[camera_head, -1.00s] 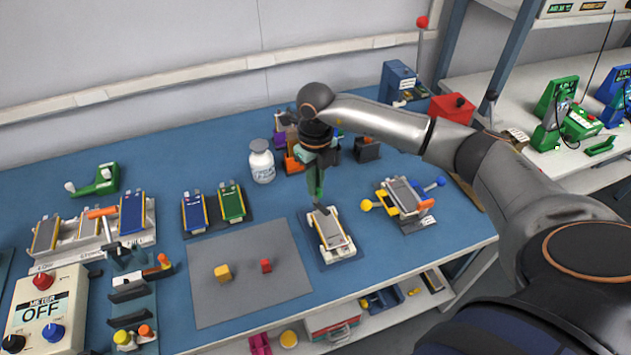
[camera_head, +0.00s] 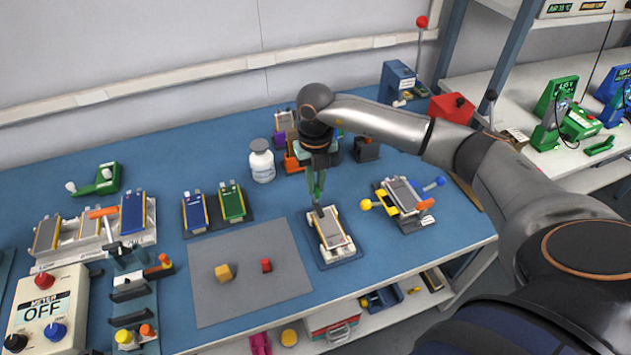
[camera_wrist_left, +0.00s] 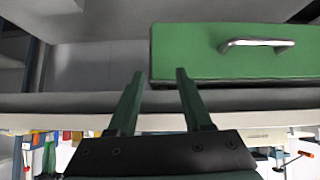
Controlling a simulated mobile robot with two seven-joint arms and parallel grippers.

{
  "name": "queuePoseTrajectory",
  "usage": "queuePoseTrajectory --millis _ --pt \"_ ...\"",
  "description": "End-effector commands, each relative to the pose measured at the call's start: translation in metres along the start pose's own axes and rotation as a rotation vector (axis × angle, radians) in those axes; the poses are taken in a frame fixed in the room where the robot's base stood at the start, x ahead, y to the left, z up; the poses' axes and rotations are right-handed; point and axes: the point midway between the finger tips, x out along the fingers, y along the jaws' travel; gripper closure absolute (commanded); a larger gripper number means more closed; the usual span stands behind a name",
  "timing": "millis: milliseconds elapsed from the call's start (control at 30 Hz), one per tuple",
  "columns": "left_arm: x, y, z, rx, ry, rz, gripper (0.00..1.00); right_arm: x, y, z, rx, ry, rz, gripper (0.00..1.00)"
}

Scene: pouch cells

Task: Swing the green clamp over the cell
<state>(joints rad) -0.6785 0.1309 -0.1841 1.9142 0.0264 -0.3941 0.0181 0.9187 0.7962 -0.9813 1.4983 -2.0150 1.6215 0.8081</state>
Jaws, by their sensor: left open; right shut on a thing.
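A silver pouch cell (camera_head: 333,234) lies in a white holder on a dark base (camera_head: 345,255), right of the grey mat. My right gripper (camera_head: 317,192) points down at the far left end of this holder. It is shut on a narrow upright piece that looks like the green clamp; the fingers hide most of it, and their green tint blends with it. A dark bit (camera_head: 319,211) shows just below the fingertips, at the cell's far edge; whether it touches the cell I cannot tell. My left gripper (camera_wrist_left: 158,75) is open and empty in the left wrist view, in front of a green drawer front.
Another cell holder (camera_head: 402,199) with yellow, blue and orange knobs stands close on the right. A white bottle (camera_head: 261,162) stands behind on the left. The grey mat (camera_head: 250,293) holds a yellow and a red cube. Blue and green cells lie further left.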

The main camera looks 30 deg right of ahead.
Motion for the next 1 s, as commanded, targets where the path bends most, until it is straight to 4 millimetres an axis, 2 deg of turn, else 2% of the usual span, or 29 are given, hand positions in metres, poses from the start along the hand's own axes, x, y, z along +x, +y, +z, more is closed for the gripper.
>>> queuePoseTrajectory --millis 167,200,433,767,867,1000 --pt "0.0 0.0 0.0 0.0 0.0 0.0 0.5 -0.001 0.0 0.001 0.003 -0.001 0.0 1.0" --pt "0.0 0.0 0.0 0.0 0.0 0.0 0.5 -0.001 0.0 0.001 0.003 -0.001 0.0 0.82" --pt "0.0 0.0 0.0 0.0 0.0 0.0 0.5 0.0 0.0 0.0 0.001 -0.001 0.0 0.56" --pt "0.0 0.0 0.001 0.0 0.0 0.0 0.5 -0.005 0.0 0.001 0.001 -0.002 0.001 0.56" --pt "0.001 0.0 0.002 0.0 0.0 0.0 0.5 -0.018 0.0 0.001 0.001 -0.004 0.002 0.56" --pt "0.004 0.0 0.004 0.0 0.0 0.0 0.5 -0.047 0.0 0.002 0.001 -0.006 0.002 0.56"
